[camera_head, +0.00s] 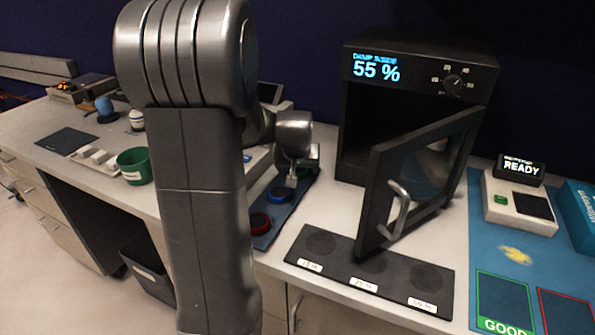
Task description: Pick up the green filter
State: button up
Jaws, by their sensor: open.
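A dark mat (262,239) on the counter carries a red disc (260,222) at its near end and a blue disc (279,195) behind it. My gripper (292,182) is open and points down over the far part of this mat, just beyond the blue disc. I cannot clearly make out a green filter; the far end of the mat is largely hidden by my gripper. Whether the fingers are around or above anything there cannot be told.
A black oven-like box (365,110) reading 55 % stands right of my gripper, its door (420,180) swung open toward the front. A black plate (320,240) with several round marks lies before it. A green cup (134,166) stands left of my arm.

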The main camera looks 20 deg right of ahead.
jog(key=shift+c, duration=0.5)
jog(key=c, duration=1)
jog(key=shift+r, duration=0.1)
